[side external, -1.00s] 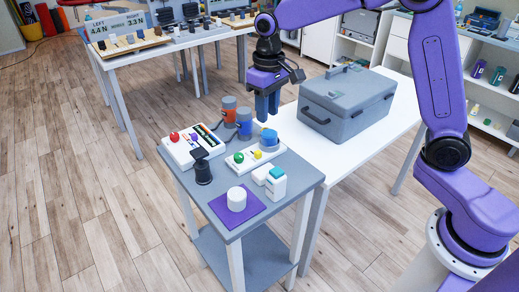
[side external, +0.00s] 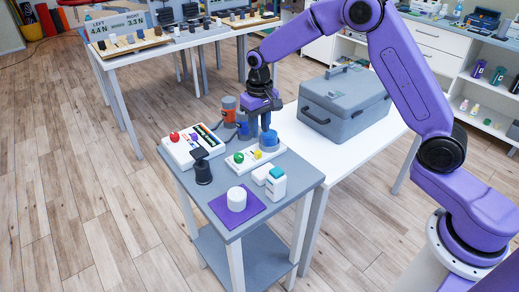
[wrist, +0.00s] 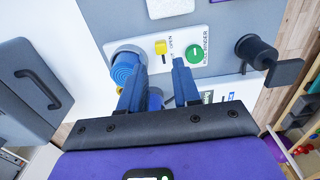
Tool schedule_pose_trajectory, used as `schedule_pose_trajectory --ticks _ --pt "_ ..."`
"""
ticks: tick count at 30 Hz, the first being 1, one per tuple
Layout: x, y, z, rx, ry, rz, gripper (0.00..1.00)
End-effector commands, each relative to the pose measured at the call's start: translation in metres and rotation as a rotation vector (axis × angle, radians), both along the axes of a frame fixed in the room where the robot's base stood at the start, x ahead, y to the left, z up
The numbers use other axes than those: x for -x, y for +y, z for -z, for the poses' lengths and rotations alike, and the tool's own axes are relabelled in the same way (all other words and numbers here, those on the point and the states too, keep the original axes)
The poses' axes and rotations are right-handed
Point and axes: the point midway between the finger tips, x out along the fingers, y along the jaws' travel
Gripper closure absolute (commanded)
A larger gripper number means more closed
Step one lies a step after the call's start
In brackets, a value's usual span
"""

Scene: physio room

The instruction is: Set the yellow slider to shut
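The yellow slider (wrist: 161,47) is a small yellow tab on a white panel (wrist: 216,42). OPEN and what looks like SHUT are lettered beside it, but I cannot tell its exact position along the track. The slider also shows in the side external view (side external: 258,154) as a small yellow spot. My gripper (wrist: 158,84) is open and empty, its two blue fingers apart, pointing toward the panel and apart from the slider. In the side external view my gripper (side external: 260,126) hangs above the panel's far edge, near the blue knob.
A blue ribbed knob (wrist: 125,68) and a green REMINDER dial (wrist: 195,54) flank the slider. A black lever (wrist: 268,59) stands nearby. A grey case (side external: 345,105) sits behind. An orange-and-grey cylinder (side external: 228,112) stands behind.

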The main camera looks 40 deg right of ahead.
Motion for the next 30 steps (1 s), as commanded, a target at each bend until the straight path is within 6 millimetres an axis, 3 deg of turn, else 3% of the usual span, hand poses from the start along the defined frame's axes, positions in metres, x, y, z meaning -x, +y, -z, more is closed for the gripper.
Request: schedule_pose_trajectory --ticks 6,13,18,27,28,30 --pt "0.001 0.0 0.042 0.001 0.004 -0.001 0.68" --pt "0.001 0.0 0.075 0.001 0.003 0.0 0.68" --pt "0.0 0.0 0.086 0.0 0.001 -0.001 0.68" --pt "0.0 0.0 0.088 0.0 0.0 -0.001 0.68" --pt "0.0 0.0 0.088 0.0 0.0 -0.001 0.71" --pt "0.0 0.0 0.087 0.0 0.0 -0.001 0.94"
